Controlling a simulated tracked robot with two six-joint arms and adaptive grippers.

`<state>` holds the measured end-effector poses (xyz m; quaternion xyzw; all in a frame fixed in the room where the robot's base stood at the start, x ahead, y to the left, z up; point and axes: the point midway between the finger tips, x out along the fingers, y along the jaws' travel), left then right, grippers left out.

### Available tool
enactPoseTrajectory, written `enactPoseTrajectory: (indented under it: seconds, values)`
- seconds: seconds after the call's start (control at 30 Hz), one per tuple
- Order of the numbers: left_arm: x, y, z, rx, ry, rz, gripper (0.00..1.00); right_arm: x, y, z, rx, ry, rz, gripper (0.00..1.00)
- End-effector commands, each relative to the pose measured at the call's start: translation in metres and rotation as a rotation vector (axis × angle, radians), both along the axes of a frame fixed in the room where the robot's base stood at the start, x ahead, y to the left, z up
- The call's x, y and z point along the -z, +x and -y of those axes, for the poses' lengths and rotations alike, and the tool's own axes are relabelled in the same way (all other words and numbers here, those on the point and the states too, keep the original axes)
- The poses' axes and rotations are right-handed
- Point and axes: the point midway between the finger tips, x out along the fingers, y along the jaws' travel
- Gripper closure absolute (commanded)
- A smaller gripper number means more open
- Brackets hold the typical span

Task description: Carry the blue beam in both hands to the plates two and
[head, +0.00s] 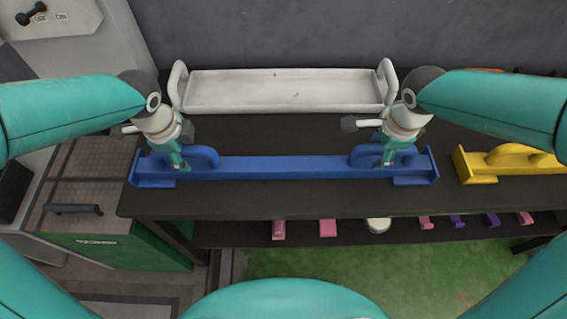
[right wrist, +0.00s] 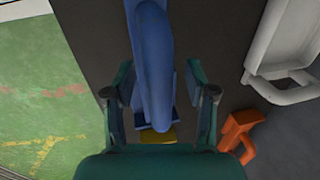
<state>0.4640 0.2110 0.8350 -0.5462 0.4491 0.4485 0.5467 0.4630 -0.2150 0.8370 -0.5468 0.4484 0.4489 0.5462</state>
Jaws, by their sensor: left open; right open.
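The blue beam (head: 270,168) lies on the dark table, long side left to right, with a raised loop handle near each end. My left gripper (head: 181,163) is open at the beam's left handle (head: 205,154). My right gripper (head: 387,159) is open at the right handle (head: 365,154). In the right wrist view, the blue handle (right wrist: 152,65) runs between the spread fingers of the right gripper (right wrist: 157,95), with a gap on each side. Whether the left fingers straddle their handle is hard to tell. No numbered plates can be made out.
A white tray (head: 280,90) with end handles lies behind the beam. A yellow beam (head: 515,168) lies to the right; an orange piece (right wrist: 240,135) shows in the right wrist view. Small pink and purple pieces sit on a lower shelf (head: 400,236). Green floor (head: 330,275) lies in front.

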Motion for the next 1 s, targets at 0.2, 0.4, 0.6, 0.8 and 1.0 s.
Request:
enactPoseTrajectory:
  seconds: [0.2, 0.4, 0.6, 0.8, 1.0]
  values:
    - [0.0036, 0.0008, 0.0003, 0.000, -0.001, 0.001, 0.44, 0.0036, 0.0004, 0.0002, 0.001, 0.000, 0.000, 0.44]
    - [0.0034, 0.0007, 0.0003, 0.001, -0.001, 0.000, 0.53, 0.0035, 0.0004, 0.0002, 0.001, 0.000, -0.001, 0.53]
    - [0.0032, 0.0006, 0.0003, 0.001, 0.000, 0.000, 0.86, 0.0033, 0.0003, 0.0002, 0.001, 0.000, -0.001, 0.86]
    - [0.0031, 0.0007, 0.0002, 0.001, 0.000, 0.001, 1.00, 0.0032, 0.0005, 0.0001, 0.000, 0.000, 0.000, 1.00]
    - [0.0030, 0.0008, 0.0001, 0.000, -0.001, 0.001, 1.00, 0.0031, 0.0006, 0.0000, 0.000, 0.000, 0.000, 1.00]
